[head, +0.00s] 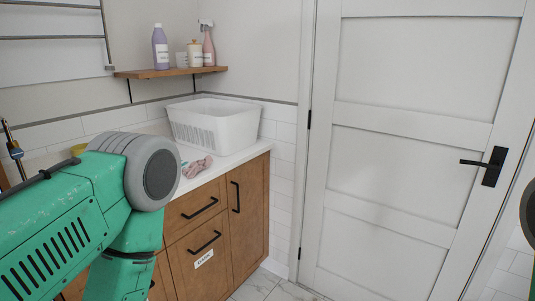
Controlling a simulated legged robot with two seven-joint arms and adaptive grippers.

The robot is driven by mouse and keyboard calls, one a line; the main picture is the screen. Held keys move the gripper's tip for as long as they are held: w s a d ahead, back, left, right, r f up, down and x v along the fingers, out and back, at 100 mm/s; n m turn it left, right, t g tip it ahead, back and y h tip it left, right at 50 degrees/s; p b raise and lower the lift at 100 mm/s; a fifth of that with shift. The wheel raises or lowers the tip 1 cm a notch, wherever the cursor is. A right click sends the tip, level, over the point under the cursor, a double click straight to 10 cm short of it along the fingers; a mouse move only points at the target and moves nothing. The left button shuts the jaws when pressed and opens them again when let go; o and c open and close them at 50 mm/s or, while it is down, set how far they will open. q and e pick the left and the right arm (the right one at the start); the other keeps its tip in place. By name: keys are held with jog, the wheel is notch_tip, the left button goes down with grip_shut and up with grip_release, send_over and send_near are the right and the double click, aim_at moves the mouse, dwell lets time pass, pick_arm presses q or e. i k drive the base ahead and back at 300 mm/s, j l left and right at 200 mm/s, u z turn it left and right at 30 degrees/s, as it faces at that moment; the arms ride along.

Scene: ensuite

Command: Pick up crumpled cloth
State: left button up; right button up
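A pink crumpled cloth (198,167) lies on the white countertop, in front of the white basket and near the counter's front edge. My green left arm crosses the lower left of the head view and hides part of the counter beside the cloth. My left gripper is outside the view. My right gripper is also outside the view; only a dark rounded piece shows at the right edge.
A white plastic basket (215,125) stands on the counter (238,157) in the corner. A wooden shelf (170,72) above holds bottles and jars. Wooden cabinets (232,215) with black handles are below. A closed white door (400,150) is at right.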

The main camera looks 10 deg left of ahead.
aim_at(195, 166)
jog(key=i+z, duration=0.2)
jog(key=i, duration=0.8)
